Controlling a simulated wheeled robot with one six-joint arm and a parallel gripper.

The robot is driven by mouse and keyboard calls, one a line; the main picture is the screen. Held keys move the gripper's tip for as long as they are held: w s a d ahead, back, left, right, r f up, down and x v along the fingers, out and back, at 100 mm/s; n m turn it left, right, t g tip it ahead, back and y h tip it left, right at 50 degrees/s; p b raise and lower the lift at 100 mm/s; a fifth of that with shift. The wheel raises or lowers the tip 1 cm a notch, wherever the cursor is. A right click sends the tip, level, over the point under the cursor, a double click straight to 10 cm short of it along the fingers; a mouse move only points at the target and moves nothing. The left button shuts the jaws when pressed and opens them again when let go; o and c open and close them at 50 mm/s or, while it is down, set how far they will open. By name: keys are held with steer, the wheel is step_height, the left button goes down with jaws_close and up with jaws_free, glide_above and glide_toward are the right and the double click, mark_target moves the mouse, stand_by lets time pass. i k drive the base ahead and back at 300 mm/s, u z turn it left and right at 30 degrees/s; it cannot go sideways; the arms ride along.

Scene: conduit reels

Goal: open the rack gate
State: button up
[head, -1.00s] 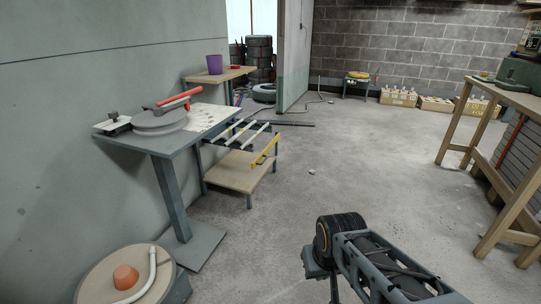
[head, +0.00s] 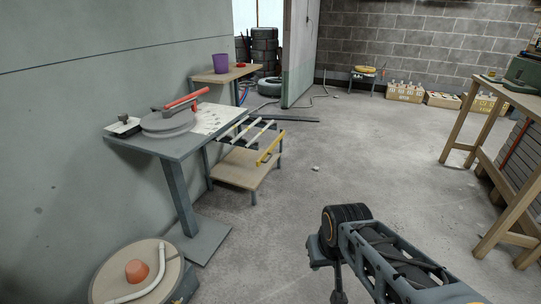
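The rack (head: 238,137) is a low dark frame with pale bars, beside the grey work table on the left. A yellow bar (head: 270,149), which looks like the rack gate, runs slantwise across the right end of the pale bars. It looks shut across them, but any latch is too small to make out. My arm reaches in from the lower right, well apart from the rack with open floor between.
A grey pedestal table (head: 180,142) with a round plate and red-handled tool stands left of the rack. A round reel (head: 108,285) with an orange cone is at the lower left. A wooden bench (head: 524,103) stands right. The middle floor is clear, apart from a small pale scrap (head: 316,168).

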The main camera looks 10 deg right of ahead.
mark_target(269, 150)
steer(key=z, duration=0.25)
steer(key=i, duration=1.1)
steer(key=u, duration=0.35)
steer(key=i, duration=1.3)
steer(key=u, duration=0.5)
